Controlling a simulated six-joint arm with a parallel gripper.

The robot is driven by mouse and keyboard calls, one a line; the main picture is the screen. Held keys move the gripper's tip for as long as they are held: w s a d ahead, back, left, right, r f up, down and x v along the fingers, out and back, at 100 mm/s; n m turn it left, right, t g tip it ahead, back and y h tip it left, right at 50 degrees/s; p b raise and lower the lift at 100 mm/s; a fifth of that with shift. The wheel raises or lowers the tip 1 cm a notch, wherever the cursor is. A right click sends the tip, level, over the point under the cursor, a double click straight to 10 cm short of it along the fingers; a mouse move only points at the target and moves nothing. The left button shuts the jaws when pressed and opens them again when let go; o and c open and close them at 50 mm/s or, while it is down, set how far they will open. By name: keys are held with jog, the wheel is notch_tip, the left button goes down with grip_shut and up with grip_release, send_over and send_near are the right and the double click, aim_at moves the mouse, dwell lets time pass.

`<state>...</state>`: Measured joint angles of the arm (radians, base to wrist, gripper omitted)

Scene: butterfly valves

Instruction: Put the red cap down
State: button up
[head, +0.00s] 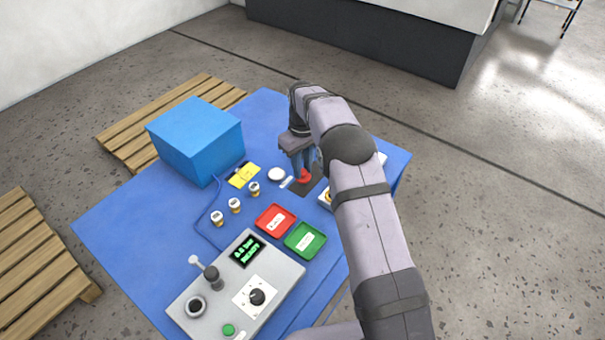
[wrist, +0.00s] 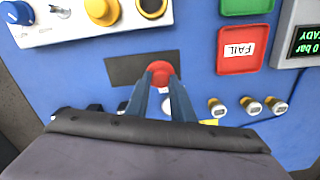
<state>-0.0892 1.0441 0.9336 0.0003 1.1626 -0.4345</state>
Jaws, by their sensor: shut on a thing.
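The red cap (wrist: 160,72) is between the fingertips of my gripper (wrist: 158,84) in the wrist view. It also shows in the head view (head: 305,177) below my gripper (head: 301,168), partly hidden by the fingers. My gripper is shut on the cap. The cap is over or on a dark grey rectangular patch (wrist: 122,70) on the blue table; I cannot tell whether it touches the patch.
A red FAIL tray (head: 264,223) and a green tray (head: 293,247) lie nearby. Several small valves (head: 234,205) stand left of them. A blue box (head: 184,155), a yellow piece (head: 243,175), a white disc (head: 276,174) and a control panel (head: 209,314) are also on the table (head: 123,222).

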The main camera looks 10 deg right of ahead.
aim_at(303, 171)
jog(key=shift+f+p, duration=0.6)
jog(key=shift+f, duration=1.2)
jog(key=shift+f, duration=0.2)
jog(key=o, duration=1)
jog(key=shift+r, duration=0.15)
notch_tip(303, 171, up, 12)
jog(key=b, duration=0.3)
jog(key=shift+b, duration=0.3)
jog(key=shift+s+r, duration=0.1)
jog(key=shift+r, duration=0.05)
